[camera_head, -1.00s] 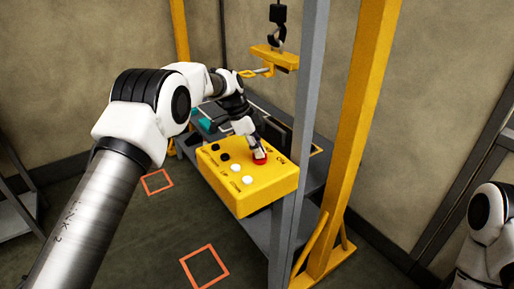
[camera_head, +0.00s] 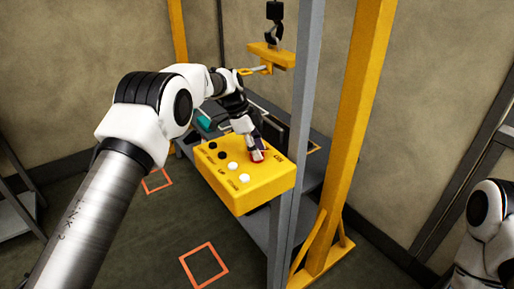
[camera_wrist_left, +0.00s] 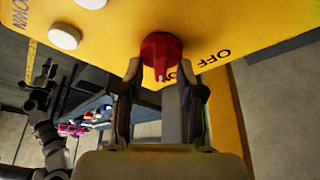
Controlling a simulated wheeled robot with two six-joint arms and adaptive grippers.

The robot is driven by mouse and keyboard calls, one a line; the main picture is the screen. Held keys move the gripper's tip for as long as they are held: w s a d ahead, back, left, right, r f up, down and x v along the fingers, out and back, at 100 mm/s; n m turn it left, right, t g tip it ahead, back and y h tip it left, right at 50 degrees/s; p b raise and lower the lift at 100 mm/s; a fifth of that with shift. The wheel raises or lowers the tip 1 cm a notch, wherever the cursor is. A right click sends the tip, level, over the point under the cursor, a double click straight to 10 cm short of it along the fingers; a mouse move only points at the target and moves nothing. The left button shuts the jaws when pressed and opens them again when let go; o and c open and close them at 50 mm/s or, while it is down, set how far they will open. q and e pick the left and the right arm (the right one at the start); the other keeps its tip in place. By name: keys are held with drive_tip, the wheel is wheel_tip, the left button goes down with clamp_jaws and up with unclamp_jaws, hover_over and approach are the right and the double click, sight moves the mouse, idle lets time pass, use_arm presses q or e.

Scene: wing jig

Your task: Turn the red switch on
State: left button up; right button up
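The red switch (camera_wrist_left: 160,52) is a round knob with a ridge, on the face of a yellow control box (camera_head: 245,188). An "OFF" label is beside it, and an "ON" label is partly hidden by a finger. In the head view the red switch (camera_head: 259,157) is mostly covered by my left gripper (camera_head: 256,150). In the left wrist view my left gripper (camera_wrist_left: 160,70) has its fingers apart, one on each side of the knob's near edge. I cannot tell whether they touch it. My right gripper is not in view; only part of that arm shows at the right.
White buttons (camera_head: 233,167) and black buttons (camera_head: 221,155) sit on the box near the switch. A grey post (camera_head: 300,120) and a yellow post (camera_head: 352,120) stand right of it. A yellow hoist bar (camera_head: 271,56) with a hook hangs above.

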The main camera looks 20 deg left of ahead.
use_arm(q)
drive_tip(key=shift+a+r, duration=0.1)
drive_tip(key=shift+a+r, duration=0.15)
drive_tip(key=shift+r, duration=0.1)
drive_tip(key=v, duration=1.1)
